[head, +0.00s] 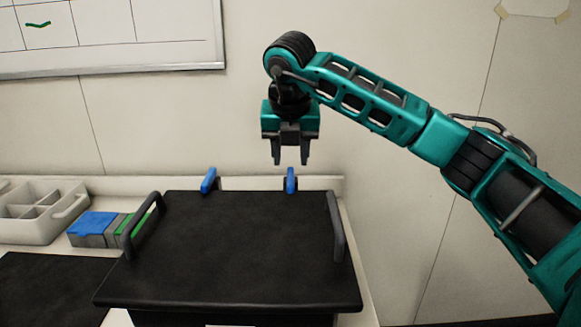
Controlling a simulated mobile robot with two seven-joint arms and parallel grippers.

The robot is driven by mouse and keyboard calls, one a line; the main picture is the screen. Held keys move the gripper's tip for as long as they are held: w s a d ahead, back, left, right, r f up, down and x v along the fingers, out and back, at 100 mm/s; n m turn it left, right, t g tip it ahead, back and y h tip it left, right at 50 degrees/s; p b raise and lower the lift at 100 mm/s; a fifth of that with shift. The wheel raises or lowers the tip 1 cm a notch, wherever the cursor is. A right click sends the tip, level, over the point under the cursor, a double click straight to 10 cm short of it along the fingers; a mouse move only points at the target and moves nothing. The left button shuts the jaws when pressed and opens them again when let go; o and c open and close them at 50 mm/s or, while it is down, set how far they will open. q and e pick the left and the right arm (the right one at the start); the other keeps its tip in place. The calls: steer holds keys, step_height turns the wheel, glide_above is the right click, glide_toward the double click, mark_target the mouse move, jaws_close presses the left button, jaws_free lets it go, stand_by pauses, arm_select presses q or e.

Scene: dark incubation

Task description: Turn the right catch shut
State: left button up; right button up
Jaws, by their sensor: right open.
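A black box with a flat black lid (235,245) stands on the white bench, a dark handle at each side. Two blue catches stand upright at its back edge. The right catch (291,180) is nearly vertical; the left catch (209,180) leans a little to the right at its top. My right gripper (290,160) points down, open and empty, just above the right catch in the picture. Its two dark fingers are apart. I cannot tell how far it is from the catch in depth. My left gripper is not in view.
Left of the box are a blue-topped box (92,224), a green item (125,224) and a pale compartment tray (40,210). A black mat (50,285) lies front left. The lid's right handle (337,225) stands up. The wall is close behind.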

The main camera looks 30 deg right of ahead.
steer(key=v, duration=0.7)
steer(key=shift+s+r, duration=0.15)
steer(key=shift+r, duration=0.15)
steer(key=shift+a, duration=0.1)
